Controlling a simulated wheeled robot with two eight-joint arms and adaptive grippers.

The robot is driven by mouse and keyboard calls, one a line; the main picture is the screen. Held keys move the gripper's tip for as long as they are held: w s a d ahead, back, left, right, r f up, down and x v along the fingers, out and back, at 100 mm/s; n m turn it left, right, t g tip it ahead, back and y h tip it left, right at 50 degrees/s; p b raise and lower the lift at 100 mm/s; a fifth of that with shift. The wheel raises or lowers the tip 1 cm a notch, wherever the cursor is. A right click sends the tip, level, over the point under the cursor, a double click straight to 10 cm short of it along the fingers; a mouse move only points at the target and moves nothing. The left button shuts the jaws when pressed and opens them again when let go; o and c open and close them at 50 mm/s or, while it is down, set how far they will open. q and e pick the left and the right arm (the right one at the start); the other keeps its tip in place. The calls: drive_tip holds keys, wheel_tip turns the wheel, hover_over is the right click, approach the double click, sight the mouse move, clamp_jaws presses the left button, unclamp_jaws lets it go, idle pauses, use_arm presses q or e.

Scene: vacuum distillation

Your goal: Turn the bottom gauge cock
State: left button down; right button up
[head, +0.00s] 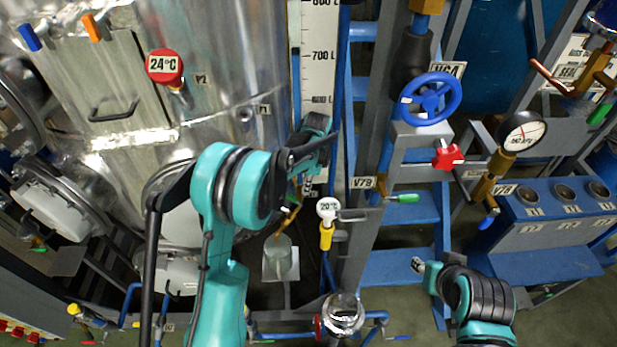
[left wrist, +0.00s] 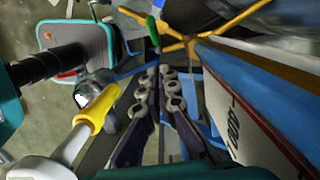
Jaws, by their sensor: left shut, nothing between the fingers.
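The level gauge is the tall white scale strip (head: 319,50) marked in hundreds, in front of the steel vessel. In the left wrist view, its lower end is the white scale (left wrist: 250,130) at right. Orange-yellow fittings with a crossed shape (left wrist: 192,37) and a green handle (left wrist: 152,32) lie beyond the fingertips; I cannot tell which part is the bottom gauge cock. My left gripper (head: 301,178) is at the lower gauge, partly hidden by its own wrist. The left wrist view shows its fingers (left wrist: 162,72) shut and empty, apart from the fittings. My right gripper (head: 420,266) is unclear.
A thermometer with a yellow stem (head: 326,236) stands close right of my left gripper and shows large in the wrist view (left wrist: 100,108). A blue handwheel (head: 430,98) and red knob (head: 448,157) are at right.

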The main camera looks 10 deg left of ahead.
sight(295, 199)
use_arm(q)
drive_tip(key=shift+s+a+f, duration=0.25)
drive_tip(key=shift+a+f, duration=0.25)
drive_tip(key=shift+a, duration=0.25)
drive_tip(key=shift+s+a+f, duration=0.2)
drive_tip(key=shift+a+f, duration=0.25)
drive_tip(key=shift+a, duration=0.3)
drive_tip(key=shift+a, duration=0.1)
